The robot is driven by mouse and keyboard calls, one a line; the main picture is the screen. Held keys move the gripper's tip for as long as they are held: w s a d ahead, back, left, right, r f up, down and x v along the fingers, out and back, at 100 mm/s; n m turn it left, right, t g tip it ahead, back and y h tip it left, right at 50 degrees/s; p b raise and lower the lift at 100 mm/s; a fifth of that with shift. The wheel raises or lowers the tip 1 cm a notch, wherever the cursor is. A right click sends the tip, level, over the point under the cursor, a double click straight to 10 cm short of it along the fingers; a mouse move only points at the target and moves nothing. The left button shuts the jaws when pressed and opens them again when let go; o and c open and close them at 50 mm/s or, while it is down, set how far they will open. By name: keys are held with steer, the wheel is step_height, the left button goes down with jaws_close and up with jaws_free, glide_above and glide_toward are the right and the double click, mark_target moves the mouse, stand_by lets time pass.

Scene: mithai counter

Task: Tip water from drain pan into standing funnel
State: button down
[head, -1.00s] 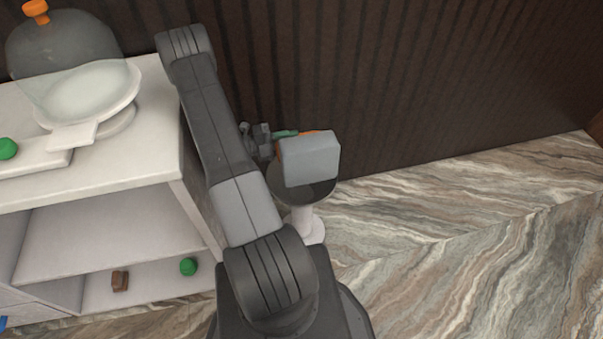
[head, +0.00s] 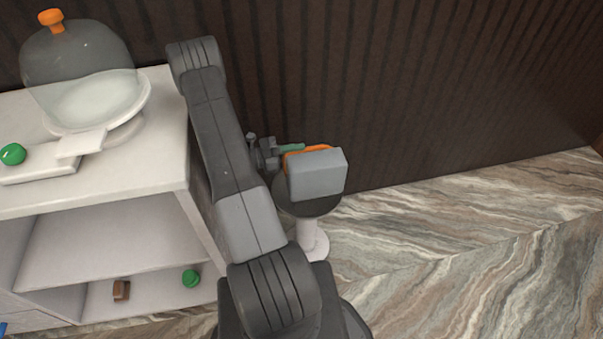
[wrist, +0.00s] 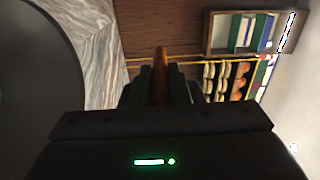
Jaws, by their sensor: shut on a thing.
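The drain pan (head: 318,176) is a grey box-like pan with an orange part at its far left edge. It is held tilted, its grey outer side facing the head camera, so any water inside is hidden. Below it, a dark round bowl (head: 310,207) on a white stem (head: 313,240) looks like the standing funnel. The pan covers part of its mouth. My gripper (head: 283,150) is at the pan's left side. In the wrist view, my gripper (wrist: 160,85) is shut on the orange handle (wrist: 161,65). No stream of water is visible.
A white counter (head: 150,150) stands at left, with a clear dome (head: 78,55) over a pale dish and a green ball (head: 12,154). Its lower shelf holds another green ball (head: 191,278) and a brown block (head: 121,290). A dark ribbed wall (head: 450,90) is behind; marble floor at right is clear.

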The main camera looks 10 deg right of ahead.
mark_target(306, 173)
steer(key=s+m+b, duration=0.3)
steer(key=m+b, duration=0.1)
steer(key=b, duration=0.1)
steer(key=s+m+b, duration=0.3)
steer(key=m+b, duration=0.1)
steer(key=b, duration=0.2)
steer(key=s+r+m+b, duration=0.1)
steer(key=s+m+b, duration=0.3)
steer(key=b, duration=0.1)
steer(key=shift+d+m+b, duration=0.1)
steer(key=shift+m+b, duration=0.2)
steer(key=s+m+b, duration=0.1)
steer(key=m+b, duration=0.1)
steer(key=s+m+b, duration=0.2)
steer(key=shift+s+f+m, duration=0.15)
steer(key=shift+s+m, duration=0.1)
steer(key=shift+m, duration=0.15)
step_height(306, 173, up, 3)
steer(key=shift+s+r+p, duration=0.1)
steer(key=shift+s+p, duration=0.05)
steer(key=shift+p, duration=1)
steer(key=shift+r+p, duration=1.15)
steer(key=shift+p, duration=0.1)
